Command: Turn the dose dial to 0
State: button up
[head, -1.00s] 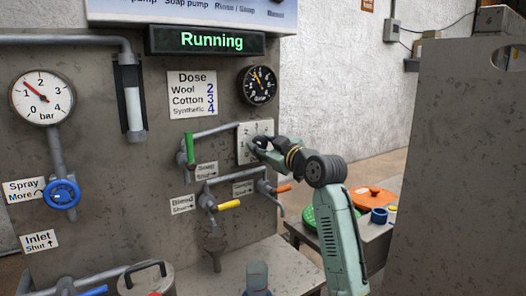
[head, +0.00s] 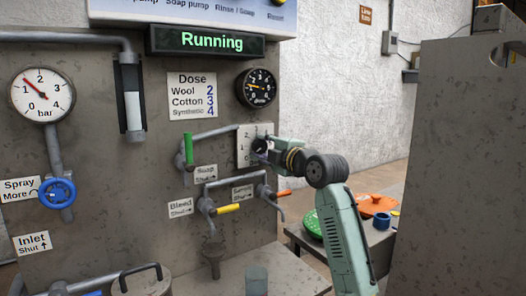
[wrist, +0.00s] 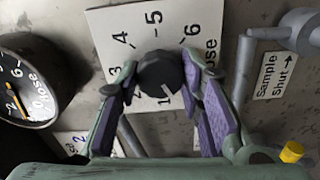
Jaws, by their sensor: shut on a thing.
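The dose dial is a dark round knob (wrist: 162,74) on a white numbered plate (wrist: 135,22). In the wrist view, my gripper (wrist: 162,82) has its two purple-padded fingers closed on opposite sides of the knob. A white pointer mark on the knob points down, close to the 1, on the side away from the 2. The 0 is not readable, and the gripper hides part of the plate. In the head view, the plate (head: 244,147) is on the grey panel, and my gripper (head: 261,147) covers most of the knob.
A display (head: 208,41) reads "Running". A dose card (head: 192,96) lists Wool 2, Cotton 3, Synthetic 4. Green (head: 188,150), yellow (head: 229,209) and orange (head: 284,193) valve handles are close by.

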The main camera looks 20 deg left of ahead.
jog(key=shift+n, duration=1.6)
jog(key=o, duration=1.2)
jog(key=shift+c, duration=0.2)
jog(key=v, duration=1.2)
